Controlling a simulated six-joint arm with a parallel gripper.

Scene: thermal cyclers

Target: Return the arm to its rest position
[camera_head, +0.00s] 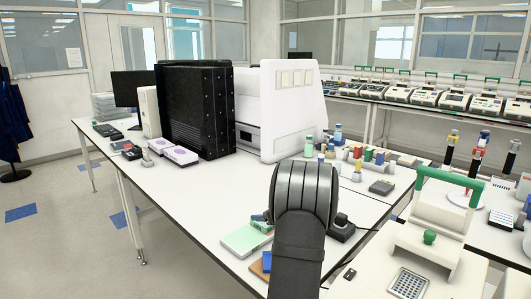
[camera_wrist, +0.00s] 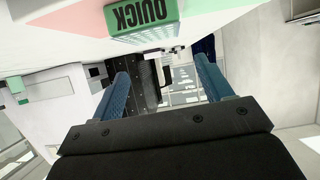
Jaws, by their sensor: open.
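My gripper (camera_wrist: 161,68) shows in the wrist view with two blue fingers spread apart and nothing between them. In the head view my dark arm rises from the bottom centre over the bench, and its rounded link hides the fingers. A white thermal cycler (camera_head: 445,222) with a green handle and a metal well block stands at the lower right of the head view, beside my arm. In the wrist view a green block marked QUICK (camera_wrist: 143,15) appears upside down near the top, beyond the fingers.
The white bench (camera_head: 215,190) has clear room left of my arm. A black tower (camera_head: 195,108) and a large white instrument (camera_head: 292,108) stand behind. Small bottles and coloured caps (camera_head: 368,155) lie right of centre. A pale green box (camera_head: 246,238) lies close left of my arm.

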